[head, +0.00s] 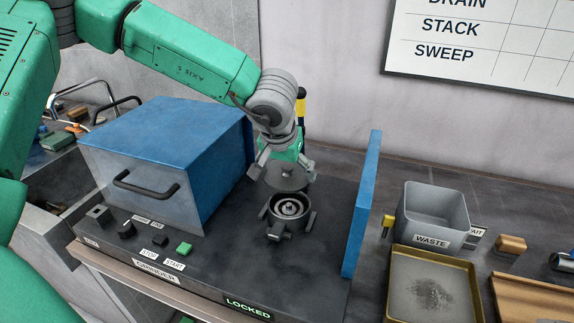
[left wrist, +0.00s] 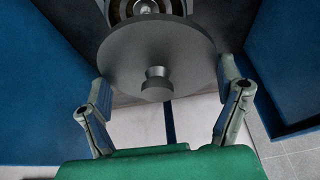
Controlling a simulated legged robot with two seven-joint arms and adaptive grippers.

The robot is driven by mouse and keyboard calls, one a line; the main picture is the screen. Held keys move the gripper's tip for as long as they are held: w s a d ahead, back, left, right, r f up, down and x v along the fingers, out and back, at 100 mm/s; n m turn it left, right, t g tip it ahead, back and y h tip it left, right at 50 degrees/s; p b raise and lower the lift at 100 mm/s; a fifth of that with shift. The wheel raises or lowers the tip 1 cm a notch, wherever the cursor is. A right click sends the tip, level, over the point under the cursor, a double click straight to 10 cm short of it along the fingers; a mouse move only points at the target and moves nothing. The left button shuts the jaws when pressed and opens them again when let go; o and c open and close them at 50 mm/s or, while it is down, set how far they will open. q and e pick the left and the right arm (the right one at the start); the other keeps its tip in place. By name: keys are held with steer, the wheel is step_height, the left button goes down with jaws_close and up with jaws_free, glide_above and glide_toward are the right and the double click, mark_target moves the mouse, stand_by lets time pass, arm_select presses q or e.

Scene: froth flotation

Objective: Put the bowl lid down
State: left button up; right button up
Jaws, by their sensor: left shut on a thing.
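My left gripper (head: 284,170) is above the grinder's top, with its fingers on either side of the round grey bowl lid (head: 287,178). In the left wrist view the lid (left wrist: 157,56) lies between the two fingers (left wrist: 165,100), its knob towards me. The lid is held above and slightly behind the open metal bowl (head: 288,208), apart from it. The bowl sits in a clamp with several arms on the dark grinder deck. Part of the bowl (left wrist: 146,8) shows past the lid in the left wrist view. My right gripper is not in view.
A blue grinder hood (head: 175,135) with a black handle stands left of the bowl, and an upright blue panel (head: 362,205) stands right. Further right are a grey waste bin (head: 436,210) and a brass-coloured tray (head: 396,290) with dark powder. The deck (head: 225,262) in front is clear.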

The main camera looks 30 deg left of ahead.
arm_select(q)
glide_above(287, 204)
steer(key=shift+h, duration=0.4)
steer(key=f, duration=0.4)
steer(key=shift+a+f, duration=0.2)
steer(key=shift+a, duration=0.05)
steer(key=shift+w+d+f+b, duration=0.1)
steer(key=shift+d+f+b, duration=0.05)
steer(key=shift+f, duration=0.45)
steer(key=shift+d+f+b, duration=0.1)
steer(key=shift+f+b, duration=0.05)
steer(key=shift+f, duration=0.4)
steer(key=shift+f, duration=0.35)
steer(key=o, duration=1.4)
steer(key=shift+o, duration=0.2)
steer(key=v, duration=1.1)
steer(key=shift+a+r, duration=0.35)
